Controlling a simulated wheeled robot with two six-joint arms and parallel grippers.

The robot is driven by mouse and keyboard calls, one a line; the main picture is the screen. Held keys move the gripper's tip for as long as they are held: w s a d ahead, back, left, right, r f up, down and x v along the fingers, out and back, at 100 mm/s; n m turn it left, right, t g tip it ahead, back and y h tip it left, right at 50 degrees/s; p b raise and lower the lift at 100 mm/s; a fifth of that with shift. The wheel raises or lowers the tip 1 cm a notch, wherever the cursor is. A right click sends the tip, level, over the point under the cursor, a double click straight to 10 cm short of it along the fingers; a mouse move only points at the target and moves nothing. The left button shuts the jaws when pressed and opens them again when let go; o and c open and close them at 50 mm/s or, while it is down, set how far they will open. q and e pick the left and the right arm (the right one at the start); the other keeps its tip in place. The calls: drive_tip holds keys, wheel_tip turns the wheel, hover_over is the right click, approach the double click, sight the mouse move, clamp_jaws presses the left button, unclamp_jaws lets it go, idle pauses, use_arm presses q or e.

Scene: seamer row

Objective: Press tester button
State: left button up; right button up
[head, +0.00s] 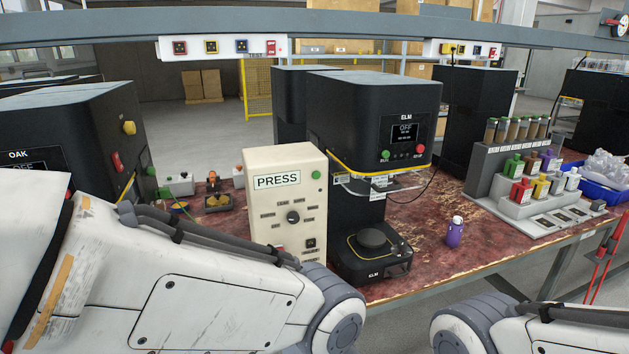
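My arms show at lower left and lower right; neither gripper is in view.
A black OAK machine (70,140) stands at left. A purple bottle (454,232) stands on the worn red bench (425,255), with clear bench around it. A stepped rack (500,165) of bottles and a blue bin (600,190) are at right.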

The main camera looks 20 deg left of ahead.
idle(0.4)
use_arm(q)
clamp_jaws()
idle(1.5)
